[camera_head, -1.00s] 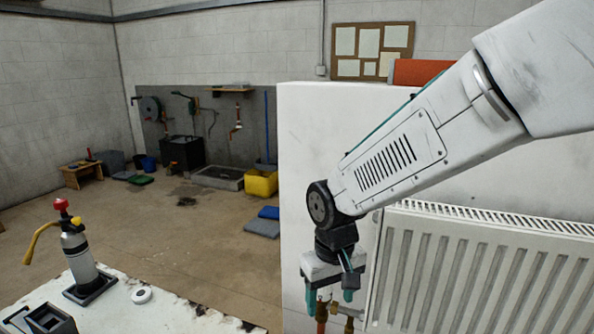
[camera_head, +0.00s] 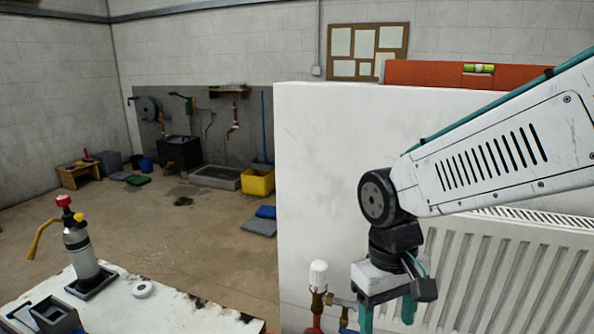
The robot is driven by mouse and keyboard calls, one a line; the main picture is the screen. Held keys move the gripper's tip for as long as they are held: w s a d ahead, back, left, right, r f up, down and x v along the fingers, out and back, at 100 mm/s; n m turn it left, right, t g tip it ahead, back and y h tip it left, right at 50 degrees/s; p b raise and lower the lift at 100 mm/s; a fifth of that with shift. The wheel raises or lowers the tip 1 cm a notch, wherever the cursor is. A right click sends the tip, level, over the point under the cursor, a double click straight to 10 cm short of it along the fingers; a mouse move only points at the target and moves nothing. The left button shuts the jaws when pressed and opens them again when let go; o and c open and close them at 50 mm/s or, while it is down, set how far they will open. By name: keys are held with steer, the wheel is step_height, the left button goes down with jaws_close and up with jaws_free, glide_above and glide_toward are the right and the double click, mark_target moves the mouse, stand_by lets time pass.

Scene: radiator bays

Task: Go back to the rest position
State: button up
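My gripper (camera_head: 387,316) hangs pointing down in front of the white radiator (camera_head: 490,275), at the lower right of the head view. Its two teal fingers are spread apart, and I see nothing between them. The fingertips reach close to the bottom of the picture. To the left of the fingers stands a valve with a white head (camera_head: 318,277) on copper and brass pipework; a gap shows between it and the gripper.
A white partition (camera_head: 325,180) stands behind my arm, with an orange spirit level (camera_head: 440,74) on top. A worn white bench top (camera_head: 165,318) at lower left holds a pump bottle (camera_head: 80,250) and a white disc (camera_head: 143,289). The floor beyond is mostly clear.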

steer(key=s+d+r+m+t, duration=0.1)
steer(key=s+d+r+m, duration=0.1)
steer(key=s+d, duration=0.3)
steer(key=s+d+r+m+t, duration=0.1)
steer(key=s+d+r, duration=0.3)
steer(key=s+d, duration=0.1)
steer(key=shift+s+d+r+m+y, duration=0.3)
steer(key=shift+s+d+m, duration=0.1)
steer(key=shift+d, duration=0.4)
steer(key=shift+d+r+t, duration=0.2)
steer(key=shift+d+t, duration=0.1)
steer(key=shift+c, duration=0.3)
